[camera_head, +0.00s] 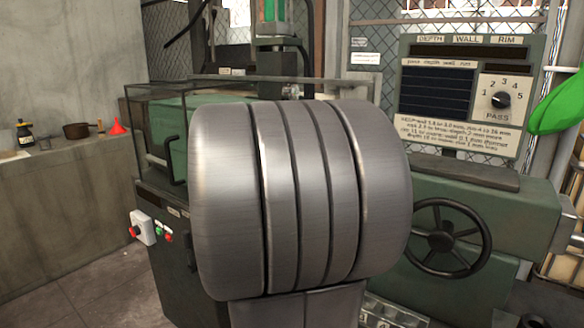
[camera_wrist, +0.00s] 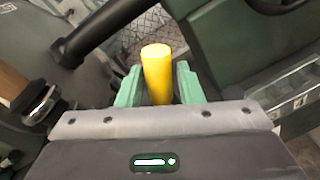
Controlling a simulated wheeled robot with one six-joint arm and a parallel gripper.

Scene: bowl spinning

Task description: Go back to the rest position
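My gripper (camera_wrist: 159,80) shows in the wrist view with its two mint-green fingers apart. A yellow cylinder (camera_wrist: 157,68) with a rounded end stands out between the fingers, and its lower part is hidden by my gripper's body. Narrow gaps seem to show beside it, so the fingers do not look clamped on it. In the head view my gripper does not show clearly. A large grey ribbed metal cylinder (camera_head: 312,190) fills the middle there and hides much of the green machine (camera_head: 470,265) behind it.
A black bar (camera_wrist: 105,25) with a round end lies left of my gripper. A handwheel (camera_head: 447,238), a gauge board (camera_head: 463,95) and a red stop button (camera_head: 134,231) sit around the machine. A concrete bench (camera_head: 60,170) stands left, with bare floor before it.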

